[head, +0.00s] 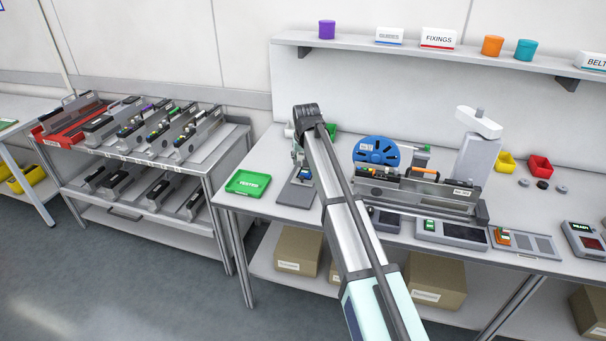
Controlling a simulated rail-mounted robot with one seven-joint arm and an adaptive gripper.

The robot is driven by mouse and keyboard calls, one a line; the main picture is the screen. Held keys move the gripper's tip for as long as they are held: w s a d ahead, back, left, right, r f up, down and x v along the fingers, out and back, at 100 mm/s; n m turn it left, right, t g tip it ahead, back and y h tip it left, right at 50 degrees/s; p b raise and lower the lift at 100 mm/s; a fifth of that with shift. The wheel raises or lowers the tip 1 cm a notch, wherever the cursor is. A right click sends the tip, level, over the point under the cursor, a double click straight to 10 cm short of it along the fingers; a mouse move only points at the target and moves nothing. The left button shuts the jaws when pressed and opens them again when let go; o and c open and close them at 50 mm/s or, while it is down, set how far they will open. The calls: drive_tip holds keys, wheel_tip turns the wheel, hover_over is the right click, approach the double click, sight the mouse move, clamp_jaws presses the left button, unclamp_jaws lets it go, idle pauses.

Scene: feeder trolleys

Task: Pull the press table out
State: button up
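A grey upright machine with a white top arm (478,122) stands at the back of the bench and looks like a press. A small grey fixture (297,192) sits nearer the front, left of my arm, and is partly covered by it. I cannot tell for sure which part is the press table. My arm reaches over the bench from below, up to a dark joint. My gripper is hidden behind this arm, so its fingers and any contact do not show.
A green tray (248,183) marked TESTED lies at the bench's left end. A blue reel (376,151) and a long grey feeder (420,190) stand right of my arm. A trolley (222,165) with several feeders stands left. A shelf (400,47) runs above the bench.

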sight(302, 177)
drive_tip(key=p+x, duration=0.3)
drive_tip(key=x, duration=0.8)
drive_tip(key=shift+w+f, duration=0.1)
drive_tip(key=shift+f, duration=0.3)
drive_tip(key=shift+c, duration=0.3)
clamp_jaws()
